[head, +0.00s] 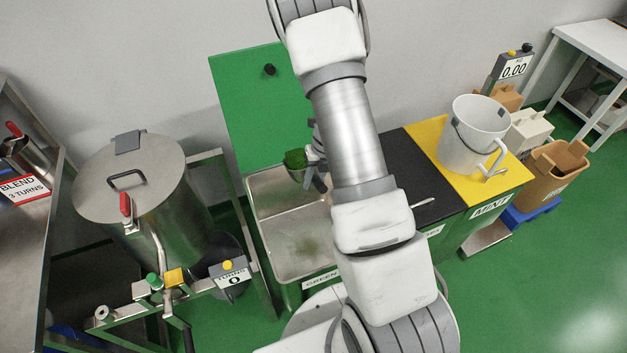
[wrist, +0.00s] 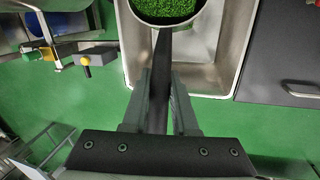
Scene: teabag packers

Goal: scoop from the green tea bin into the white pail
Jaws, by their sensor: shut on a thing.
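My gripper (head: 315,165) is shut on the dark handle of a scoop (head: 294,174), partly hidden behind my arm in the head view. The scoop's round cup is heaped with green tea (head: 296,158) and is above the green tea bin (head: 256,205). In the wrist view the jaws (wrist: 161,90) hold the handle, and the cup of green tea (wrist: 168,8) is cut by the top edge. The bin (wrist: 236,50) is a steel tub, open, with green residue on its floor. The white pail (head: 470,145) stands upright at the right; its inside bottom is hidden.
The bin's green lid (head: 240,100) stands raised behind it. A black lid (head: 405,165) and a yellow lid (head: 430,135) under the pail lie to the right. A steel drum (head: 150,190) stands left. A scale display (head: 513,70) and brown containers are beyond the pail.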

